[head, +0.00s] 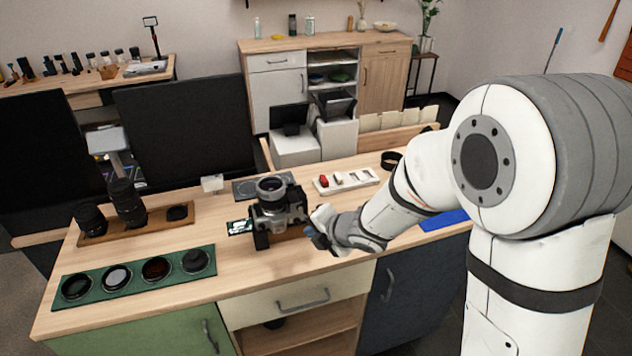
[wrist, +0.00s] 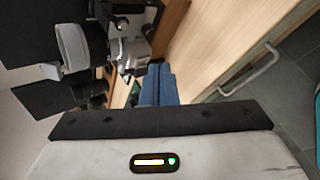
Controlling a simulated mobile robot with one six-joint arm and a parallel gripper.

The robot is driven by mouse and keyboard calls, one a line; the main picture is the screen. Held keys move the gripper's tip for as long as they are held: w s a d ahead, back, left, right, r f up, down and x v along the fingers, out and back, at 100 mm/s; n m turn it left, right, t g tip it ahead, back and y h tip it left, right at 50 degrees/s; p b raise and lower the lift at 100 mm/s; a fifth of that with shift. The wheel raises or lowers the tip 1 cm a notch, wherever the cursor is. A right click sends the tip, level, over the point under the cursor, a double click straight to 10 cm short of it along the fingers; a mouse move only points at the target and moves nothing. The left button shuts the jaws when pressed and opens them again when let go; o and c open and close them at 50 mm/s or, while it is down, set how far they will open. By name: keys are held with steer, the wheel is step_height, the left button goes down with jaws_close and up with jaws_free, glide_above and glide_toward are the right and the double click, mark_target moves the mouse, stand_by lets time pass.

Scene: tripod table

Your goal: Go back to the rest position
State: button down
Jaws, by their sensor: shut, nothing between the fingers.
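My gripper (head: 318,238) is at the front of the wooden counter, just right of a camera (head: 277,210) that stands on the counter. In the wrist view, the blue fingers of my gripper (wrist: 158,82) are together with nothing between them. The head view does not show whether the fingers touch the camera. My white arm reaches in from the right and hides part of the counter's right side.
Left of the camera, a green tray (head: 150,297) holds several round filters, and a wooden tray (head: 150,220) holds dark lenses. Behind my arm are a white tray (head: 372,176) with small items and a blue mat (head: 443,219). A drawer handle (head: 303,302) sticks out below.

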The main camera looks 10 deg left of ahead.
steer(key=d+r+m+t+h, duration=0.1)
steer(key=d+r+m+h, duration=0.25)
steer(key=d+m, duration=0.5)
steer(key=d+r+m+t+h, duration=0.1)
steer(key=d+r+m+h, duration=0.4)
steer(key=d, duration=0.6)
steer(key=s+d+r+m+g, duration=0.1)
steer(key=s+d+m+g, duration=0.1)
steer(key=s+d+m, duration=0.3)
steer(key=s+d+r+m+g, duration=0.2)
steer(key=s+d+m, duration=0.2)
steer(key=s+m, duration=0.9)
steer(key=shift+s+d+g, duration=0.2)
steer(key=shift+d+g, duration=0.2)
